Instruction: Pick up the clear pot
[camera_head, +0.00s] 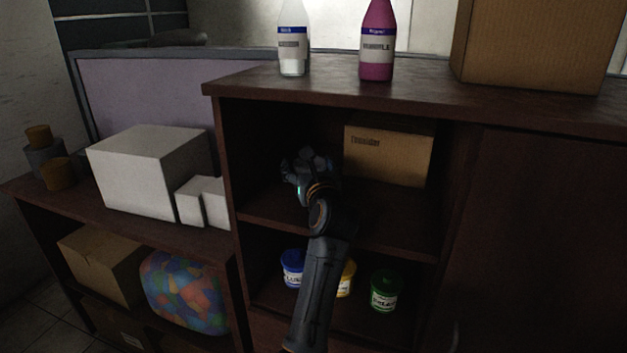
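I cannot make out a clear pot. One arm, which I take as my left, rises from the bottom middle, and its gripper (305,167) is inside the upper compartment of the dark wooden cabinet (340,228). The gripper is left of a cardboard box (390,155). Its fingers are dark and seen from behind, so I cannot tell whether they are open, shut or holding something. On the lower shelf are a blue pot (292,267), a yellow pot (346,279) partly hidden by my forearm, and a green pot (385,292). My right gripper does not show.
A clear-and-white bottle (292,45), a pink bottle (377,45) and a large cardboard box (540,45) stand on the cabinet top. White boxes (140,175) are on the lower counter at left. The compartment's side walls and shelf edge surround my arm.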

